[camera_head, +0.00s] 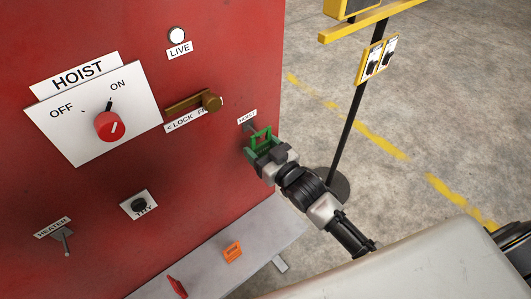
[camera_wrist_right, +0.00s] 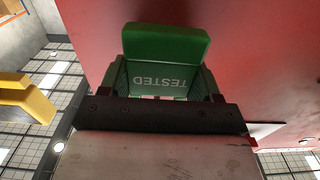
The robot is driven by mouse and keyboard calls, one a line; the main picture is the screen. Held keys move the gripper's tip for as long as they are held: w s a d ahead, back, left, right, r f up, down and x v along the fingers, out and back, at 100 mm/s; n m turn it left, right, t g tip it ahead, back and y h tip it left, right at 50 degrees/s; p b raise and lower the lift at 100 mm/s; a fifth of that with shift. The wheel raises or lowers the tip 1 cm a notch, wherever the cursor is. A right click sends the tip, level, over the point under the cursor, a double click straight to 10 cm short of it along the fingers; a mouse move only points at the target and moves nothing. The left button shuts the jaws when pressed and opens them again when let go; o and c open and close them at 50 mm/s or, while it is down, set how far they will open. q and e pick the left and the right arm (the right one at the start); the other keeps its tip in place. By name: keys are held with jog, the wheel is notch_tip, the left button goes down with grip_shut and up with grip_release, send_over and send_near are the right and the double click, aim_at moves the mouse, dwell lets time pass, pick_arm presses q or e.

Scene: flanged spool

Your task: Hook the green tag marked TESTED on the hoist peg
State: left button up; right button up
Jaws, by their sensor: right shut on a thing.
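The green tag (camera_head: 262,137) is held in my right gripper (camera_head: 268,155) close to the red cabinet's right edge. In the right wrist view the tag (camera_wrist_right: 165,45) shows above the jaws, with TESTED reading upside down. The right gripper is shut on its lower part. The hoist peg (camera_head: 250,127) shows only as a small dark bit under the small HOIST label (camera_head: 247,117), right by the tag's upper left. I cannot tell whether the tag's opening is around the peg or in front of it. My left gripper is not in view.
The red cabinet (camera_head: 215,75) carries a HOIST switch (camera_head: 110,126), a brown lever (camera_head: 190,102), a TRY button (camera_head: 139,205) and a HEATER peg (camera_head: 64,241). A grey shelf (camera_head: 205,262) below bears an orange tag (camera_head: 232,252) and a red piece (camera_head: 177,287). A black post (camera_head: 347,130) stands right.

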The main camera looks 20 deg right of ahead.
jog(key=shift+w+a+f, duration=0.1)
jog(key=shift+w+a, duration=0.1)
jog(key=shift+w, duration=0.35)
jog(key=shift+w+a+f+b, duration=0.25)
jog(key=shift+w+f+b, duration=0.1)
jog(key=shift+w, duration=0.2)
jog(key=o, duration=1)
